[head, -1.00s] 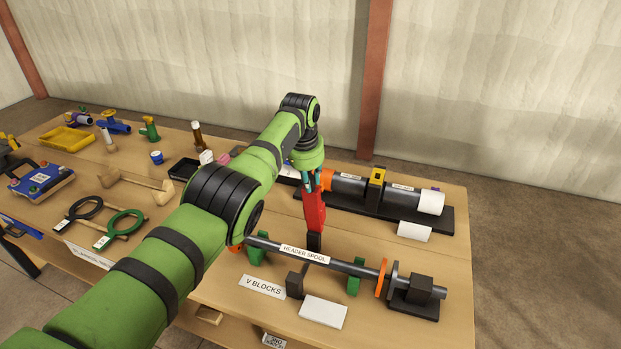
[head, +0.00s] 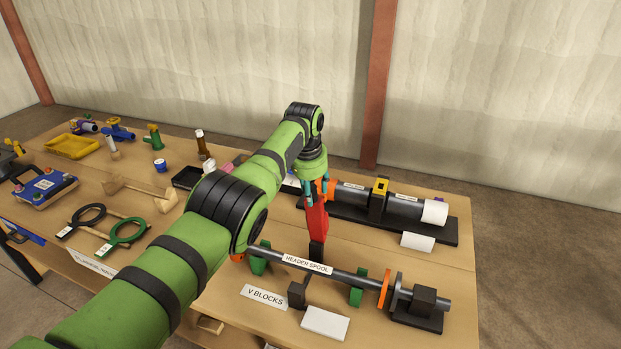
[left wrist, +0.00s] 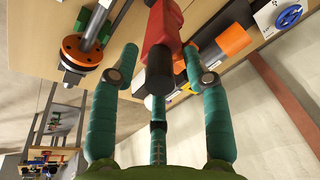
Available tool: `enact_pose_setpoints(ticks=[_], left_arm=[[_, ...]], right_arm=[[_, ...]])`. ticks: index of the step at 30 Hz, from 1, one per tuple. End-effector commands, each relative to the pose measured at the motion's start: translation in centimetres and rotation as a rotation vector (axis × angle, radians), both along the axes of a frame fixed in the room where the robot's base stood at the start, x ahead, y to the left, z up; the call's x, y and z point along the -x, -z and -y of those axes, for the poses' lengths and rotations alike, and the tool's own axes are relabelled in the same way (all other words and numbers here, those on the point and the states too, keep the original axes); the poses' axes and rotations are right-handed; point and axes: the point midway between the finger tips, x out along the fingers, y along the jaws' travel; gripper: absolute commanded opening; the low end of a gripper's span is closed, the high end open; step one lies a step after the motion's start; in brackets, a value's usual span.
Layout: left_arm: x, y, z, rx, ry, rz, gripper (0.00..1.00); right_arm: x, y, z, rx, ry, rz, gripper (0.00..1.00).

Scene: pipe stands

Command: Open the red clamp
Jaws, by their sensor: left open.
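The red clamp (head: 316,219) stands upright at the header spool (head: 306,264), its black lower end close to the pipe. My left gripper (head: 316,183) is above it, with teal fingers around the clamp's top. In the left wrist view the red clamp (left wrist: 160,35) shows its dark end between the spread teal fingers of my left gripper (left wrist: 160,58). The fingers are open; whether any touches the clamp I cannot tell. My green arm hides part of the bench and the spool's left end. My right gripper is not in view.
Behind the clamp lies a dark pipe assembly with a white end (head: 434,211) and a yellow piece (head: 380,186). Green V blocks (head: 356,296) support the spool. A blank white card (head: 325,323) lies in front. Bare wood shows at the bench's right edge.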

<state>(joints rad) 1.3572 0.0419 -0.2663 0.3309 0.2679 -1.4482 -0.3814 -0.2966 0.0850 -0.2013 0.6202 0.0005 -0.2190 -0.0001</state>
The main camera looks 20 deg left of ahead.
Motion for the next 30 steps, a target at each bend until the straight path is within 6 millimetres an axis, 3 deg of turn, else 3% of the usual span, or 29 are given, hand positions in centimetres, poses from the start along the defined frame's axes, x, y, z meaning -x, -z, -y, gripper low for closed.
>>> enact_pose_setpoints(ticks=[8, 15, 19, 30], left_arm=[[0.5, -2.5, -0.1, 0.0, 0.0, 0.004, 0.47], [1.8, -7.8, -0.1, 0.0, -0.001, 0.002, 0.47], [2.3, -9.9, -0.1, -0.001, -0.001, 0.0, 0.47], [2.7, -11.4, -0.2, 0.0, -0.001, -0.003, 0.47]], right_arm=[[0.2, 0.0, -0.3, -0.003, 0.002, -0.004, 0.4], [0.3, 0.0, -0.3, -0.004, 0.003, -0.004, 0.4], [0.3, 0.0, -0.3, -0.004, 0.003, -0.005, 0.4], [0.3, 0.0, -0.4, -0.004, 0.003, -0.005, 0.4]])
